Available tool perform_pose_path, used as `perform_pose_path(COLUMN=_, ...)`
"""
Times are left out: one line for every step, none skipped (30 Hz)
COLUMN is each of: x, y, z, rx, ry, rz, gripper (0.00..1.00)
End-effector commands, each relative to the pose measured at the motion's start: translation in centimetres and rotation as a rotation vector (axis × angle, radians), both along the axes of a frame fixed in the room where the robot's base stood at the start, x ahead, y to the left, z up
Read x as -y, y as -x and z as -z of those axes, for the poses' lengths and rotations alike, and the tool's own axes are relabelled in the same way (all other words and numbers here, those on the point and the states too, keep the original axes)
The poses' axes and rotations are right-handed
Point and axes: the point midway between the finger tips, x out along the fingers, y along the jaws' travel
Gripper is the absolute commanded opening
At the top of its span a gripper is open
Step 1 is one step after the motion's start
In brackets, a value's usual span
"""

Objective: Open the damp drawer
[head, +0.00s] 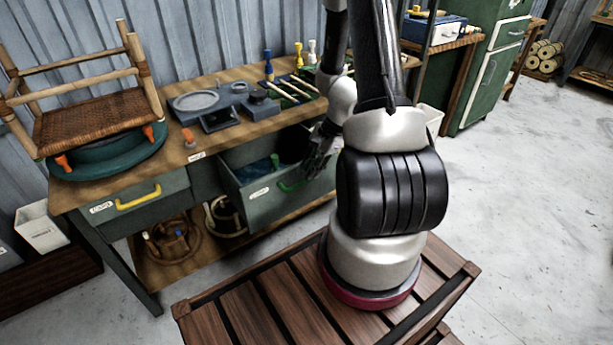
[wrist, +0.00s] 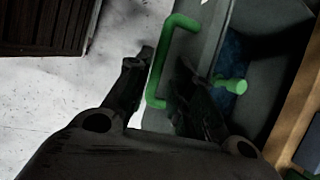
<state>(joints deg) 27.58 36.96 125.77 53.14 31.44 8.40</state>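The drawer with the green handle (head: 258,208) stands pulled out from the bench, its inside showing. A white label sits on its front, too small to read surely. Its green handle (head: 288,187) is partly hidden by my gripper (head: 318,160). In the wrist view the green handle (wrist: 163,62) passes between the two fingers of my gripper (wrist: 165,75). Inside lie something blue (wrist: 232,60) and a green peg-like piece (wrist: 232,85).
A drawer with a yellow handle (head: 138,197) is shut at the left of the bench (head: 238,80). A rattan chair frame (head: 95,115) rests on a green round stand (head: 110,155). Grey tools and several pegs stand on the bench top. Open floor (head: 520,200) lies to the right.

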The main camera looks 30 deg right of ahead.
Motion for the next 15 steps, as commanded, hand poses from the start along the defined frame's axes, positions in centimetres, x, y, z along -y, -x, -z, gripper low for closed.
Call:
perform_pose_path(x=0.6, y=0.1, z=-1.2, rx=0.005, ry=0.004, rz=0.000, gripper=0.23)
perform_pose_path(x=0.8, y=0.2, z=-1.9, rx=0.006, ry=0.004, rz=0.000, gripper=0.23)
perform_pose_path(x=1.2, y=0.3, z=-2.7, rx=0.006, ry=0.003, rz=0.001, gripper=0.23)
perform_pose_path(x=1.5, y=0.4, z=-3.3, rx=0.005, ry=0.004, rz=0.002, gripper=0.23)
perform_pose_path(x=1.7, y=0.6, z=-3.9, rx=0.005, ry=0.004, rz=0.000, gripper=0.23)
perform_pose_path(x=2.0, y=0.7, z=-4.6, rx=0.005, ry=0.003, rz=0.002, gripper=0.23)
perform_pose_path(x=2.2, y=0.8, z=-5.1, rx=0.005, ry=0.003, rz=-0.001, gripper=0.23)
perform_pose_path(x=2.4, y=0.9, z=-5.6, rx=0.003, ry=0.003, rz=0.001, gripper=0.23)
perform_pose_path(x=2.7, y=1.0, z=-6.1, rx=0.004, ry=0.003, rz=0.000, gripper=0.23)
perform_pose_path(x=2.8, y=1.0, z=-6.5, rx=0.003, ry=0.003, rz=0.001, gripper=0.23)
perform_pose_path(x=2.9, y=1.1, z=-6.8, rx=0.003, ry=0.002, rz=0.002, gripper=0.23)
perform_pose_path(x=3.1, y=1.2, z=-7.1, rx=0.002, ry=0.001, rz=0.000, gripper=0.23)
perform_pose_path(x=3.2, y=1.2, z=-7.3, rx=0.001, ry=0.001, rz=0.000, gripper=0.23)
perform_pose_path(x=3.2, y=1.2, z=-7.4, rx=0.001, ry=0.001, rz=0.000, gripper=0.23)
perform_pose_path(x=3.3, y=1.3, z=-7.6, rx=0.001, ry=0.002, rz=0.001, gripper=0.23)
